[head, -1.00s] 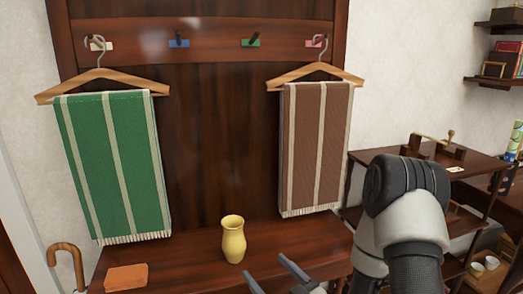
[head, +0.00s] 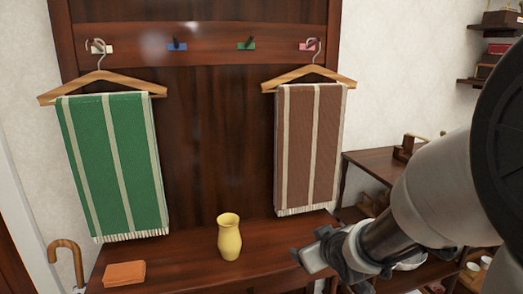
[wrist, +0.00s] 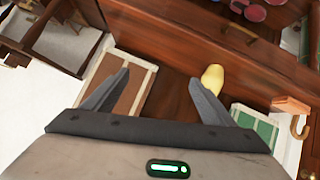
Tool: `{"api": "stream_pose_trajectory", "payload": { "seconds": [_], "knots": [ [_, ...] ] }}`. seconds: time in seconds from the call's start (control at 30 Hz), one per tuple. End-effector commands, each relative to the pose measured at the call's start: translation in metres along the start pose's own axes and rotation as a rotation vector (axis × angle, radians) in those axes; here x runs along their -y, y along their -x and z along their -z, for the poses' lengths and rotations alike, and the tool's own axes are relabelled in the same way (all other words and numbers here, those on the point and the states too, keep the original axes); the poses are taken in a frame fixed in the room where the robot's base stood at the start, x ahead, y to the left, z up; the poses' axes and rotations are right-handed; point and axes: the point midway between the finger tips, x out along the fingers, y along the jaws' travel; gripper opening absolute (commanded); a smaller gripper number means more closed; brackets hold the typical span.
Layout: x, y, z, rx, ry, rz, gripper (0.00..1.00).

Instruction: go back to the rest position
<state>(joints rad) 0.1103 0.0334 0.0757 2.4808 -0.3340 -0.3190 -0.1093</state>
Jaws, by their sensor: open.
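My gripper (head: 312,262) is at the lower right in the head view, in front of the bench's right part. In the wrist view its two fingers (wrist: 158,88) are spread apart with nothing between them. The head view shows it to the right of the yellow vase (head: 229,237), apart from it. The vase also shows in the wrist view (wrist: 212,77), just beyond the right finger. My arm covers much of the right side of the head view.
A green striped scarf (head: 113,165) and a brown striped scarf (head: 309,150) hang on wooden hangers from the hook board (head: 210,45). An orange box (head: 124,273) lies on the bench (head: 185,262). A cane (head: 67,262) stands at left. Shelves (head: 375,165) stand behind my arm.

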Motion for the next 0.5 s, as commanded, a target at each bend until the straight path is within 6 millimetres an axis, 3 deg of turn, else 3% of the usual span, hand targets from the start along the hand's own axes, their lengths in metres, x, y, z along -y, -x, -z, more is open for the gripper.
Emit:
{"api": "stream_pose_trajectory", "payload": {
  "seconds": [0.1,0.2,0.5],
  "knots": [
    [-0.017,0.059,0.001,0.113,-0.086,-0.063,0.78],
    [-0.018,0.103,-0.009,0.205,-0.171,-0.08,0.78],
    [0.011,0.2,-0.038,0.373,-0.347,-0.037,0.78]
  ]
}}
